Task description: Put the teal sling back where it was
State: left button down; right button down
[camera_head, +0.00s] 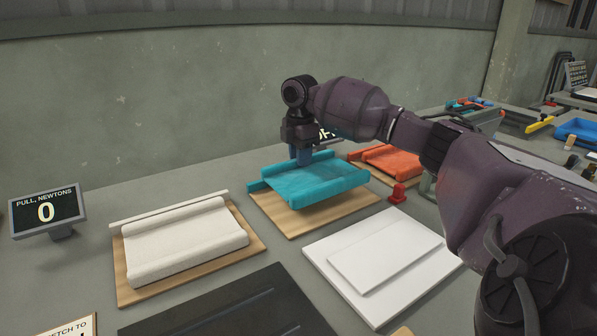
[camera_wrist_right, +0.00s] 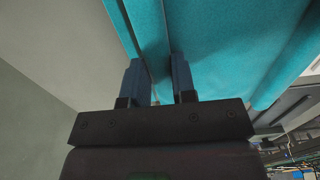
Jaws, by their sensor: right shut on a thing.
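The teal sling (camera_head: 318,183) is above a wooden board (camera_head: 298,220) in the middle of the table, with rolled edges along its long sides. In the head view I cannot tell whether it rests on the board or hangs just above it. My right gripper (camera_head: 303,160) points down at the sling's far edge and is shut on it. In the right wrist view the two fingers (camera_wrist_right: 160,80) are on either side of a fold of the teal cloth (camera_wrist_right: 225,45). My left gripper is not in view.
A cream sling (camera_head: 186,240) on a wooden board lies to the left, and an orange sling (camera_head: 388,160) on a board lies behind right. A white slab (camera_head: 380,262) and a dark panel (camera_head: 232,312) lie in front. A display (camera_head: 46,211) reading 0 stands at left.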

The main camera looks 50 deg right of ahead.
aim_at(300, 169)
notch_tip(300, 169, down, 4)
jog(key=shift+r+b, duration=0.15)
jog(key=shift+b, duration=0.25)
jog(key=shift+f, duration=0.3)
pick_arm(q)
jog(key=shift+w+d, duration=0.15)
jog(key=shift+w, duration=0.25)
pick_arm(e)
jog(key=shift+r, duration=0.1)
jog(key=c, duration=1.2)
grip_release()
notch_tip(300, 169, up, 7)
jog(key=shift+f+p, duration=0.1)
jog(key=shift+p, duration=0.65)
notch_tip(300, 169, up, 4)
jog(key=shift+f+p, duration=0.1)
jog(key=shift+p, duration=0.25)
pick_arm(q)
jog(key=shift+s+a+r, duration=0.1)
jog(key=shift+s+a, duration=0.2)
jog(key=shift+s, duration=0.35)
pick_arm(e)
jog(key=shift+r, duration=0.75)
